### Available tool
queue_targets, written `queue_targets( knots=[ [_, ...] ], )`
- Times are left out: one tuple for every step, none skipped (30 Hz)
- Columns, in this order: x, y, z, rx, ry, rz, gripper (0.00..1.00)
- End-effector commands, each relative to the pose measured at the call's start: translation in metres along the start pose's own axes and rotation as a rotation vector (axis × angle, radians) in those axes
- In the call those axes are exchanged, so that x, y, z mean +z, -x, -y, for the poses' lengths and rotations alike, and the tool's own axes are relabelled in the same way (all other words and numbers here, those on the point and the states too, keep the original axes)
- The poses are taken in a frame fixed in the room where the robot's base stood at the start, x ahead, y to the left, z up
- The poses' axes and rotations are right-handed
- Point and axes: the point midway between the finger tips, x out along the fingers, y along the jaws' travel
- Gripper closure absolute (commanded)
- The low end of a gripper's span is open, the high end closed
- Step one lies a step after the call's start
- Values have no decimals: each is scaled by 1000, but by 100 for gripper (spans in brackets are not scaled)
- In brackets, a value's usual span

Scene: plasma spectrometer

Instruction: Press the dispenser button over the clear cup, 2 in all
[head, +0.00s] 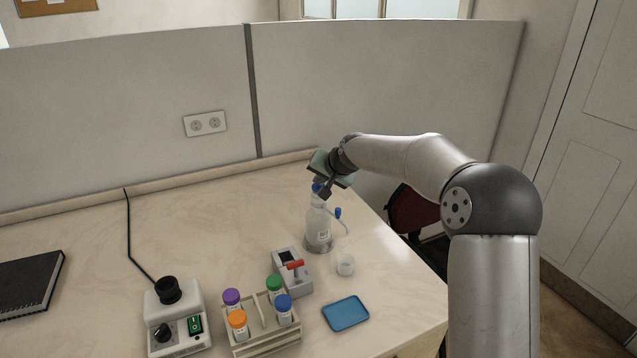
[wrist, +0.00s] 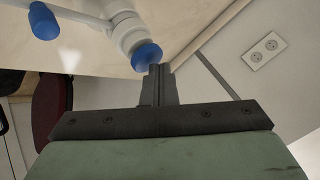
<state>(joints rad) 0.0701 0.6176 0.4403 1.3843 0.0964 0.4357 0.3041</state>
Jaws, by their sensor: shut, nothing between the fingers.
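A clear dispenser bottle (head: 317,228) stands upright on the table, with a blue button (head: 316,188) on top and a side spout with a blue knob (head: 338,213). The small clear cup (head: 345,265) stands in front of the bottle, to its right. My gripper (head: 324,193) is shut and empty, its fingertips close at the button. In the wrist view the fingertips (wrist: 160,70) are right beside the blue button (wrist: 146,57); I cannot tell whether they touch it. The spout's blue knob (wrist: 43,20) shows at the upper left there. The cup is not visible in the wrist view.
A rack (head: 262,345) with several colour-capped vials, a grey device with a red handle (head: 292,272), a blue tray (head: 346,313) and a white mixer (head: 178,325) stand nearer. A black notebook (head: 28,285) lies left. A partition (head: 130,120) closes the back.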

Motion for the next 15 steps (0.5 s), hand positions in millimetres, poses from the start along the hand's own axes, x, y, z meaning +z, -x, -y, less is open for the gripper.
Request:
queue_targets(
  knots=[
    [-1,2,2,0,0,1,100],
    [-2,4,3,0,0,1,100],
    [-4,5,4,0,0,1,100],
    [-4,7,5,0,0,1,100],
    [-6,8,6,0,0,1,100],
    [-7,10,7,0,0,2,100],
    [-8,11,8,0,0,1,100],
    [-9,12,9,0,0,1,100],
    [-10,14,10,0,0,1,100],
    [-10,14,11,0,0,1,100],
    [-11,15,11,0,0,1,100],
    [-11,15,11,0,0,1,100],
    [-11,15,11,0,0,1,100],
    [-11,15,11,0,0,1,100],
    [-11,15,11,0,0,0,100]
  ],
)
